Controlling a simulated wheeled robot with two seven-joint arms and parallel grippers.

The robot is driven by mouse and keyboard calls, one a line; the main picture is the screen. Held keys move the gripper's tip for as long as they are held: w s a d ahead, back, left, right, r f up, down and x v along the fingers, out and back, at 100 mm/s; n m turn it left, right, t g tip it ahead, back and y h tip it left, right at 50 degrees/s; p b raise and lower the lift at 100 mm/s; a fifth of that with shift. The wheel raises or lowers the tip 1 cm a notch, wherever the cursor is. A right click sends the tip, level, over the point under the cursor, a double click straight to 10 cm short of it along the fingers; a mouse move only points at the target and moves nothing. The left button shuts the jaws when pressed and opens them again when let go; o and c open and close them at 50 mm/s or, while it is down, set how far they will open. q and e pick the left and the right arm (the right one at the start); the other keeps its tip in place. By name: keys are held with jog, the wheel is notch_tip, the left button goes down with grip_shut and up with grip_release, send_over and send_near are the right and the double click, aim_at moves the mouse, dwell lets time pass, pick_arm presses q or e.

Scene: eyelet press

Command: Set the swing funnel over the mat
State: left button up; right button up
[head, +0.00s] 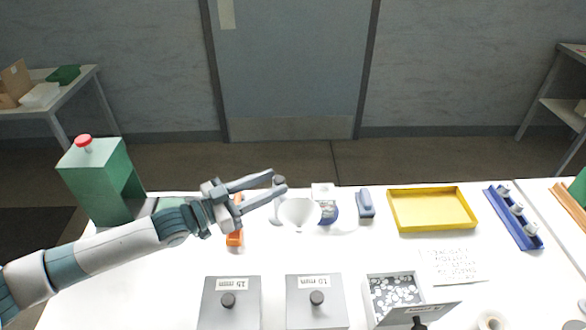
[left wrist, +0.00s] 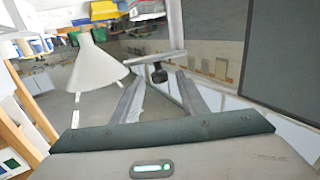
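The white funnel (head: 299,213) stands near the back middle of the table, wide end up. It also shows large in the left wrist view (left wrist: 97,68), left of my fingers. A dark knob (left wrist: 158,75) on a pale bar sits between the tips of my left gripper (head: 279,182). The fingers look apart, with a small gap beside the knob in the left wrist view. A dark blue round piece (head: 333,214) is partly hidden right behind the funnel. I cannot clearly make out the mat. My right gripper is not in view.
A green press (head: 130,171) with a red button stands at left. An orange item (head: 235,237) lies under my left gripper. Two grey lidded boxes (head: 232,306) and an open bin are in front. A yellow tray (head: 402,224) and blue rack (head: 501,216) are at right.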

pick_arm(q)
jog(key=p+x, duration=0.2)
jog(key=x, duration=0.5)
jog(key=shift+c, duration=0.6)
grip_shut()
